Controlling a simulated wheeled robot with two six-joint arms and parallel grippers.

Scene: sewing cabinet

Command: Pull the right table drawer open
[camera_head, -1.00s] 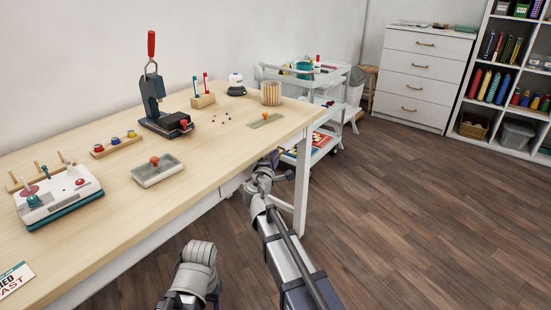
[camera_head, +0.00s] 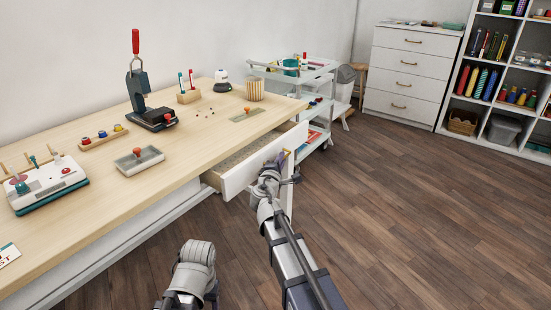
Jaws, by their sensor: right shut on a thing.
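The right table drawer (camera_head: 240,178) is white and stands well out from under the front right part of the wooden table (camera_head: 110,165). Part of its grey, speckled inside shows behind the front. My right gripper (camera_head: 278,165) is at the right part of the drawer front, shut on the drawer's handle (camera_head: 287,153), of which only a small brass-coloured bit shows. The fingers are mostly hidden by my wrist. My left arm shows at the bottom, low in front of the table; its gripper fingers are not visible.
On the table stand a press with a red handle (camera_head: 137,80), a white device (camera_head: 45,183), a grey tray (camera_head: 138,160) and a striped cup (camera_head: 254,90). A white cart (camera_head: 318,105) stands beyond the table's right end. The wooden floor (camera_head: 430,220) at right is clear.

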